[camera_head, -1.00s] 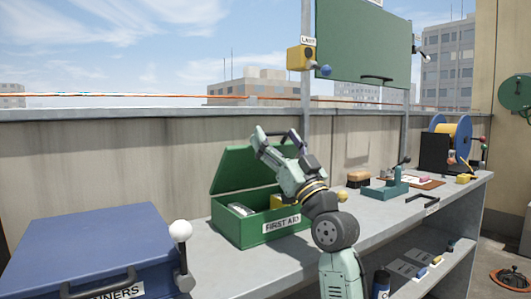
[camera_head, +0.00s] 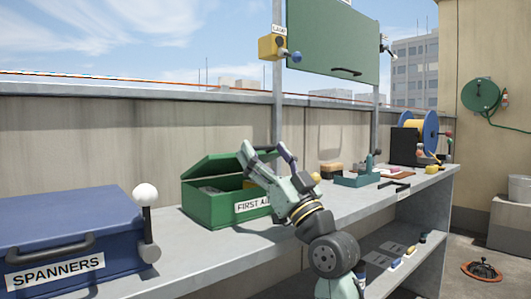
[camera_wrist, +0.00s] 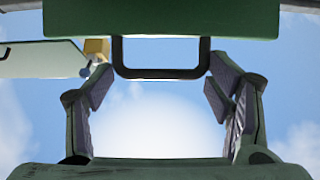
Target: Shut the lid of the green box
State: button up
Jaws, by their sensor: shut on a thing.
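The green box (camera_head: 208,212) labelled FIRST AID stands on the grey bench. Its green lid (camera_head: 212,165) is partly open, tilted low over the box, with a gap at the front. In the wrist view the lid (camera_wrist: 160,18) fills the top, with its dark loop handle (camera_wrist: 160,74) between my fingers. My gripper (camera_head: 268,150) is at the lid's front right and is shut on this handle; its fingers also show in the wrist view (camera_wrist: 160,92). My gripper and wrist hide part of the box's right side and label.
A blue SPANNERS box (camera_head: 70,235) with a white-knobbed lever (camera_head: 147,215) stands left on the bench. A green panel (camera_head: 335,40) hangs above.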

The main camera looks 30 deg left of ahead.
jog(key=shift+a+f+g, duration=0.3)
jog(key=shift+a+f, duration=0.1)
jog(key=shift+a, duration=0.05)
jog(key=o, duration=1.4)
jog(key=shift+w+a+f, duration=0.1)
jog(key=o, duration=0.3)
jog(key=shift+r, duration=0.2)
jog(key=shift+d, duration=0.25)
notch_tip(320, 180, up, 10)
jog(key=shift+r, duration=0.1)
